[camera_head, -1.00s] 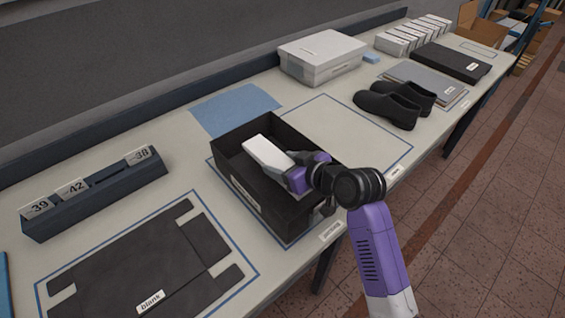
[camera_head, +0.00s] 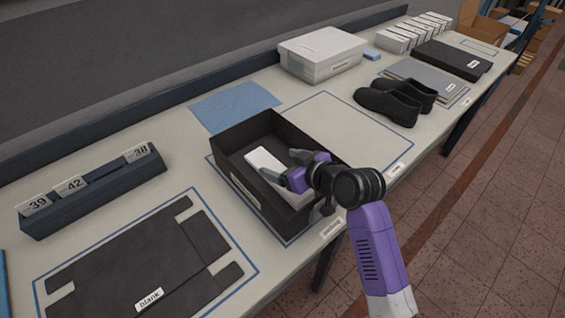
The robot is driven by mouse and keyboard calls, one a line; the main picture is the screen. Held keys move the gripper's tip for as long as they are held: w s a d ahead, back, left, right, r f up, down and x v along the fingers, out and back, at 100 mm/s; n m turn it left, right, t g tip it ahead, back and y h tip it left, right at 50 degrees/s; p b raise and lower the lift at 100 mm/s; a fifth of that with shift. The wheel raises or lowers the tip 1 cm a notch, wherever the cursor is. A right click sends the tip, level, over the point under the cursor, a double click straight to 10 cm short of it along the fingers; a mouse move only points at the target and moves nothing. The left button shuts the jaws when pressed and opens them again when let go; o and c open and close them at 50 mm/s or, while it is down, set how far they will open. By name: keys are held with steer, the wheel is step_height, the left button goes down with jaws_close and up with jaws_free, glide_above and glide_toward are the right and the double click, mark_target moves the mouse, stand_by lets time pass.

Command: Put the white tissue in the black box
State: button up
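The black box (camera_head: 268,128) stands open on the table inside a blue outline. The white tissue (camera_head: 263,160), a flat white slab, lies inside the box, low between its walls. My gripper (camera_head: 281,165) reaches over the box's right wall, with its fingers spread apart near the right end of the tissue. The fingers look clear of the tissue, and part of its right end is hidden by them.
A blue sheet (camera_head: 234,106) lies behind the box. A black blank (camera_head: 140,265) lies front left, below a number rack (camera_head: 95,190). Black shoes (camera_head: 395,102) and a white lidded box (camera_head: 322,55) stand at the right and back. The outlined area (camera_head: 345,130) right of the box is bare.

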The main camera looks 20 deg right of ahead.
steer(key=shift+r, duration=0.15)
steer(key=shift+r+p, duration=0.35)
steer(key=shift+s+r, duration=0.15)
steer(key=shift+r, duration=0.2)
steer(key=v, duration=1.1)
steer(key=shift+s+d, duration=0.15)
steer(key=shift+s, duration=0.2)
